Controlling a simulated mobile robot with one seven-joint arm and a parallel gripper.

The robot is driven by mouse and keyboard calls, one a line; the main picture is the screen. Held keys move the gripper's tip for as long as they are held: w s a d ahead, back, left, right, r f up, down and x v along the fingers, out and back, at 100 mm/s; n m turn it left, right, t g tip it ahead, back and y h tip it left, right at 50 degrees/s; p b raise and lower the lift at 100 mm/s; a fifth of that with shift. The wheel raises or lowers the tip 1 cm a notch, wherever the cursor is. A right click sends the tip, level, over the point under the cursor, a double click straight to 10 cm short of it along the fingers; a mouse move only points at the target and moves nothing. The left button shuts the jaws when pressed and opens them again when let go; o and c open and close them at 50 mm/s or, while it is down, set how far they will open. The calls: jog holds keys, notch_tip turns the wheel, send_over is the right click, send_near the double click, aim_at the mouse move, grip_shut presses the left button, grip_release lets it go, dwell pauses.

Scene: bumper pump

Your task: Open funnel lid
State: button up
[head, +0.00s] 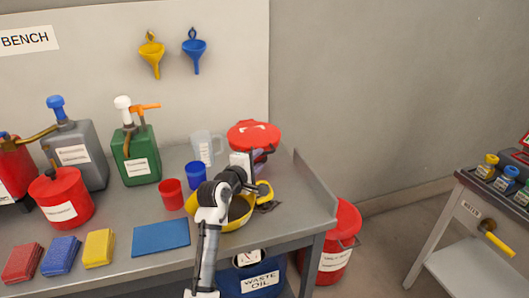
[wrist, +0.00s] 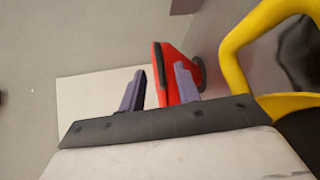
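A yellow funnel pan (head: 235,216) with a loop handle sits at the right end of the bench, partly hidden by my arm. Its yellow handle (wrist: 238,48) fills the right of the wrist view. A red round lid (head: 253,131) with a pale label stands just behind my gripper, above the far side of the pan. In the wrist view the red lid (wrist: 172,72) appears edge-on with a dark strip. My gripper (wrist: 160,82) has its fingers apart, with the lid's edge seen between them and close to the right finger. I cannot tell whether they touch. The lid's hinge is hidden.
A clear jug (head: 206,148), blue cup (head: 196,176) and red cup (head: 171,194) stand left of my gripper. A green can (head: 136,155) is farther left. A blue mat (head: 161,238) lies in front. A low wall (head: 312,183) edges the bench's right side.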

aim_at(264, 154)
jog(key=shift+p+x, duration=0.35)
jog(key=shift+x, duration=2)
grip_shut()
